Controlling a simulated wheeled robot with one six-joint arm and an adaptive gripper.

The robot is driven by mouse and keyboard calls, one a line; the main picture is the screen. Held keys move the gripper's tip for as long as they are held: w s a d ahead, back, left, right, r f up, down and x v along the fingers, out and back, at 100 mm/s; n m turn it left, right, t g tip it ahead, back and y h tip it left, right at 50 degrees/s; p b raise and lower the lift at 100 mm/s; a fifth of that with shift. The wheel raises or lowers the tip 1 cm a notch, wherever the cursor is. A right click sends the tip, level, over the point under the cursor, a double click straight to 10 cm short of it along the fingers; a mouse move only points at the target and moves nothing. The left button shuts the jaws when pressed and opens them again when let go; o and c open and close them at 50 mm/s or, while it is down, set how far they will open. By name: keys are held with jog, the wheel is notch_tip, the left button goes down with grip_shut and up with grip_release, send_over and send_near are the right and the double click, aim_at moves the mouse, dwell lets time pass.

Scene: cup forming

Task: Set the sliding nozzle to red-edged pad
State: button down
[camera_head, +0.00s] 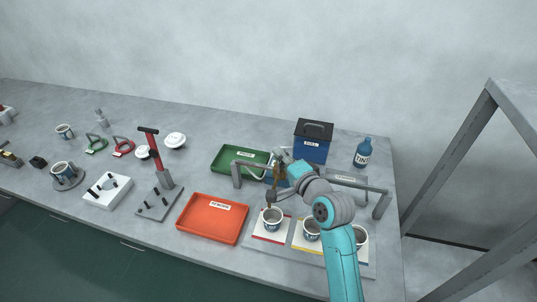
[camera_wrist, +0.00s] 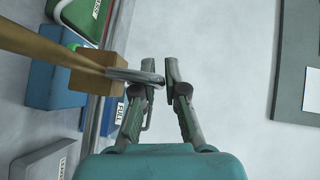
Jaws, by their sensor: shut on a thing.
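The sliding nozzle hangs on a grey rail frame (camera_head: 237,176); its brass-coloured tube (camera_wrist: 40,44) and tan block (camera_wrist: 100,72) show at the left of the wrist view. A grey handle (camera_wrist: 132,75) runs from the block to my gripper (camera_wrist: 160,80), whose fingers are closed on its end.
A yellow-edged pad (camera_head: 299,245) with a cup (camera_head: 311,233) lies to the right, and another cup (camera_head: 360,238) stands beyond my arm. An orange tray (camera_head: 194,232), a green tray (camera_head: 226,163), a blue box (camera_head: 312,149) and a blue bottle (camera_head: 363,154) stand around the frame.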

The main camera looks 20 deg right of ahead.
jog(key=shift+s+d, duration=0.3)
jog(key=shift+d, duration=0.1)
jog(key=c, duration=1.2)
grip_release()
jog(key=s+d+r, duration=0.1)
jog(key=s, duration=1)
jog(key=shift+s+d+r, duration=0.3)
jog(key=shift+s+d, duration=0.05)
